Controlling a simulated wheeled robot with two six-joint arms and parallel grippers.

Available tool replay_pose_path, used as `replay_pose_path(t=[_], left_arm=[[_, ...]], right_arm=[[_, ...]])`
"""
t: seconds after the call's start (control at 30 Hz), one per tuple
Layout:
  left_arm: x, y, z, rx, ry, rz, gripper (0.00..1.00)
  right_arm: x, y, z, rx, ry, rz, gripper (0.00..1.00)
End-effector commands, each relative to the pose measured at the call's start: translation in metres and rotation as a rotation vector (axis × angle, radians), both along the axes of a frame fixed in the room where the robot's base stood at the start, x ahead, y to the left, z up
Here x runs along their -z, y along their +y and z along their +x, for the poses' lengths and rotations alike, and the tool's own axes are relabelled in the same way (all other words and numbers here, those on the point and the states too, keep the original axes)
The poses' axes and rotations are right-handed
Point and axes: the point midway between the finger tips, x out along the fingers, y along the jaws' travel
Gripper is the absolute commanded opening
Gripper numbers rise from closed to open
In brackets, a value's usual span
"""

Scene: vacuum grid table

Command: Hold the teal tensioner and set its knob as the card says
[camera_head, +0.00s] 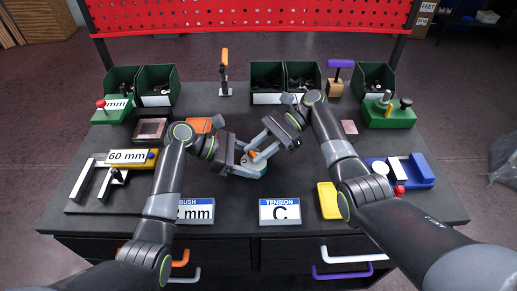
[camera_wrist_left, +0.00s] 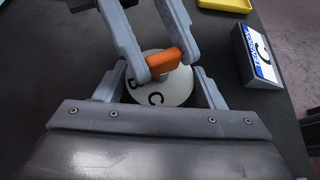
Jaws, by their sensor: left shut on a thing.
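The teal tensioner (camera_head: 250,170) is at the middle of the table, largely covered by my grippers. Its white dial (camera_wrist_left: 160,90) shows the letters B and C, with an orange knob (camera_wrist_left: 165,62) on top. Which letter the knob points at is not clear. My left gripper (camera_head: 240,160) is shut on the tensioner's body, its fingers either side below the dial. My right gripper (camera_head: 262,143) is above, its fingertips at the two ends of the knob; whether they press it I cannot tell. The card (camera_head: 280,211) reads "TENSION C", and also shows in the wrist view (camera_wrist_left: 257,55).
A bushing card (camera_head: 197,211) is left of the tension card. A yellow block (camera_head: 329,200) and blue fixture (camera_head: 415,172) are at the right, a 60 mm fixture (camera_head: 130,157) at the left. Green bins (camera_head: 157,88) stand along the back.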

Motion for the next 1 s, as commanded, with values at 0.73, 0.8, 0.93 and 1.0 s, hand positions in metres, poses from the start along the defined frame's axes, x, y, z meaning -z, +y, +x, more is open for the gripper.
replay_pose_path(t=[0.73,0.8,0.93,1.0], left_arm=[[0.0001,0.0,-0.0004,0.002,0.001,0.0,0.5],[0.0001,0.0,-0.0004,0.002,0.001,0.0,0.5],[0.0001,0.0,-0.0004,0.002,0.001,0.0,0.5],[0.0001,0.0,-0.0004,0.002,0.001,0.0,0.5]], right_arm=[[0.0001,0.0004,0.0022,-0.132,-0.001,-0.001,0.08],[0.0001,0.0004,0.0022,-0.133,0.0,-0.001,0.08],[0.0001,0.0002,0.0022,-0.132,-0.001,-0.001,0.08],[0.0001,0.0002,0.0022,-0.132,-0.001,-0.001,0.32]])
